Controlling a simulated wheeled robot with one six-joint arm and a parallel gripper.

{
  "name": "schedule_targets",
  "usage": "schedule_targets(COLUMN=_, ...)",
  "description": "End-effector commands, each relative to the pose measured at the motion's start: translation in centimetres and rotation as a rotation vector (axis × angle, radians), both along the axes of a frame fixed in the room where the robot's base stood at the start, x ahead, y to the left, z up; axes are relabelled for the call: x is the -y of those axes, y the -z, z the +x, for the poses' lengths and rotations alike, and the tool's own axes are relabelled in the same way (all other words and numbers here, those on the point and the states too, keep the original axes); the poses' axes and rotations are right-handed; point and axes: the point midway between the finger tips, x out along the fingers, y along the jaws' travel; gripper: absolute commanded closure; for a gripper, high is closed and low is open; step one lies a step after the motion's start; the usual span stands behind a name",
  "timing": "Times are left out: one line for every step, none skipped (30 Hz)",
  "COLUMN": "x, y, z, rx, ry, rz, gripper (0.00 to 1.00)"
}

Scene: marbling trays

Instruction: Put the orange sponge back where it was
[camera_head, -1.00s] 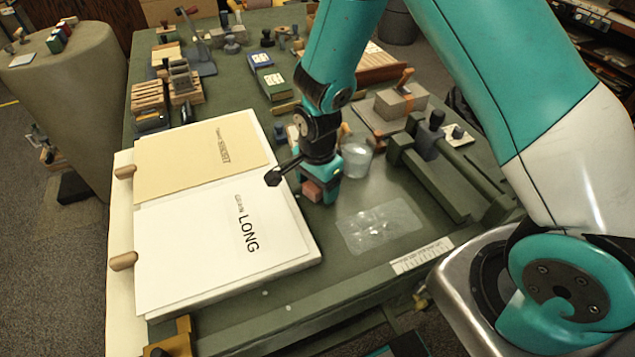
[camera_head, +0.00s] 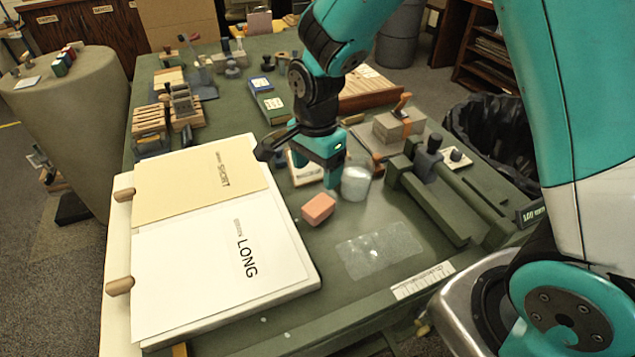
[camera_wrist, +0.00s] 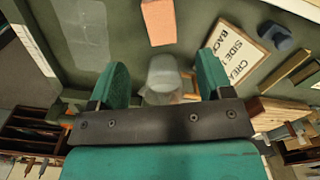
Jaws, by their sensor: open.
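The orange sponge (camera_head: 318,208) lies on the green table just right of the large paper board, near a translucent sheet. It also shows at the top of the wrist view (camera_wrist: 159,20), beyond my fingers and apart from them. My gripper (camera_head: 330,178) is open and empty, raised above and behind the sponge in the head view. In the wrist view its two teal fingers (camera_wrist: 166,75) are spread wide. A clear cup (camera_head: 356,183) stands beside the gripper; in the wrist view it shows between the fingers (camera_wrist: 163,75).
The board carries sheets marked SHORT and LONG (camera_head: 200,260). The translucent sheet (camera_head: 378,250) lies front right of the sponge. A framed sign (camera_wrist: 234,55) lies behind the gripper. A green press-like frame (camera_head: 435,205) stands right. Table around the sponge is clear.

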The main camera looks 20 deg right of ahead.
Motion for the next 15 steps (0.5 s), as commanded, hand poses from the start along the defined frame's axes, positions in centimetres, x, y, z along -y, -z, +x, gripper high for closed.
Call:
schedule_targets(x=-0.1, y=-0.6, z=-0.1, rx=0.003, ry=-0.012, rz=0.005, gripper=0.27)
schedule_targets(x=-0.1, y=-1.0, z=-0.2, rx=0.005, ry=-0.033, rz=0.010, gripper=0.27)
schedule_targets(x=-0.3, y=-1.8, z=-0.6, rx=0.008, ry=-0.078, rz=0.022, gripper=0.27)
schedule_targets(x=-0.5, y=-2.6, z=-1.2, rx=0.011, ry=-0.130, rz=0.035, gripper=0.27)
schedule_targets(x=-0.8, y=-3.5, z=-1.8, rx=0.017, ry=-0.194, rz=0.051, gripper=0.27)
schedule_targets(x=-1.1, y=-4.9, z=-2.8, rx=0.029, ry=-0.304, rz=0.077, gripper=0.27)
schedule_targets(x=-1.5, y=-6.0, z=-3.8, rx=0.038, ry=-0.400, rz=0.100, gripper=0.27)
schedule_targets(x=-1.8, y=-7.2, z=-4.9, rx=0.053, ry=-0.504, rz=0.122, gripper=0.27)
schedule_targets(x=-2.2, y=-8.7, z=-6.6, rx=0.074, ry=-0.653, rz=0.151, gripper=0.27)
schedule_targets(x=-2.5, y=-9.7, z=-7.9, rx=0.093, ry=-0.767, rz=0.170, gripper=0.27)
schedule_targets(x=-2.7, y=-10.7, z=-9.2, rx=0.114, ry=-0.881, rz=0.189, gripper=0.27)
schedule_targets(x=-3.0, y=-11.8, z=-10.9, rx=0.142, ry=-1.028, rz=0.209, gripper=0.27)
schedule_targets(x=-3.3, y=-12.6, z=-12.2, rx=0.166, ry=-1.134, rz=0.222, gripper=0.27)
schedule_targets(x=-3.4, y=-13.2, z=-13.4, rx=0.188, ry=-1.233, rz=0.233, gripper=0.27)
schedule_targets(x=-3.6, y=-13.9, z=-14.9, rx=0.219, ry=-1.356, rz=0.243, gripper=0.27)
